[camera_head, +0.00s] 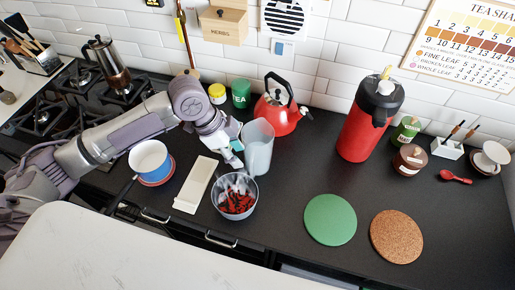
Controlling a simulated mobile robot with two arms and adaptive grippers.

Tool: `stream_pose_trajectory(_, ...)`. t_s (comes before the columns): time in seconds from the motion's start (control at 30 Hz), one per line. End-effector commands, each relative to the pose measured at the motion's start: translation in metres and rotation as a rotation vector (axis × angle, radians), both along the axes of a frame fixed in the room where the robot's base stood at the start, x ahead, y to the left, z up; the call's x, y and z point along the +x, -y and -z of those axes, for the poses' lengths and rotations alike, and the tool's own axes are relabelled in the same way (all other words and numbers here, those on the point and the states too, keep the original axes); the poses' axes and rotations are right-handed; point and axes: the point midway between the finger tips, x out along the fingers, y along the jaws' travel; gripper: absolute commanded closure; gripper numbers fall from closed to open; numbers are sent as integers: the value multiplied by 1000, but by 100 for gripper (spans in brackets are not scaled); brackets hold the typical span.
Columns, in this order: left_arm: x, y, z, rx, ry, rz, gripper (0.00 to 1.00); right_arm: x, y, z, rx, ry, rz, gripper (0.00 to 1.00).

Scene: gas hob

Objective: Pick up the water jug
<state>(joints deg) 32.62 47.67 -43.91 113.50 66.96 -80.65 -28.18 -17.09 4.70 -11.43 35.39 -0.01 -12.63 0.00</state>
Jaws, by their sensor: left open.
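The water jug (260,150) is a tall, translucent grey-white vessel standing upright on the dark counter, in front of the red kettle. My left gripper (236,158) comes in from the left and is open. Its fingers are at the jug's left side, close to it; whether they touch it I cannot tell. Part of the jug's left side is hidden by the gripper. My right gripper is not in view.
A clear bowl with red pieces (238,205) stands just in front of the jug. A red kettle (279,112) is behind it. A white tray (196,185) and white pot (149,158) are left. A green mat (330,220) and cork mat (396,236) lie right.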

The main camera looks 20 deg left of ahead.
Motion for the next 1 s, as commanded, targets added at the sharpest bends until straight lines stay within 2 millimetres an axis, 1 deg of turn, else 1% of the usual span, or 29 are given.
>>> stream_pose_trajectory(0.03, 0, 5, 8, -2, -4, 0, 57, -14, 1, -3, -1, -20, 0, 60)
stream_pose_trajectory(0.1, 2, 9, 19, -1, -2, 1, 57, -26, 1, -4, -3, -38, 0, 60)
stream_pose_trajectory(0.17, 3, 12, 28, 0, -1, -1, 57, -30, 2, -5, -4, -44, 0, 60)
stream_pose_trajectory(0.27, 4, 15, 36, -1, 0, -1, 57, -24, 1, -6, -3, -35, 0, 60)
stream_pose_trajectory(0.43, 5, 20, 49, 0, -1, -1, 57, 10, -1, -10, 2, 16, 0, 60)
stream_pose_trajectory(0.53, 7, 26, 63, 1, -2, -1, 57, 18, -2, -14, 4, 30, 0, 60)
stream_pose_trajectory(0.63, 9, 32, 77, 0, -2, -1, 57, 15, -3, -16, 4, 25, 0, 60)
stream_pose_trajectory(0.73, 10, 36, 87, -1, 1, 0, 57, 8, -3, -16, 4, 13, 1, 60)
stream_pose_trajectory(0.9, 11, 36, 91, 2, 3, 0, 57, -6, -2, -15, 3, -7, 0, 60)
stream_pose_trajectory(1.0, 11, 36, 91, 1, 3, 0, 57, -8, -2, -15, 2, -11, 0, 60)
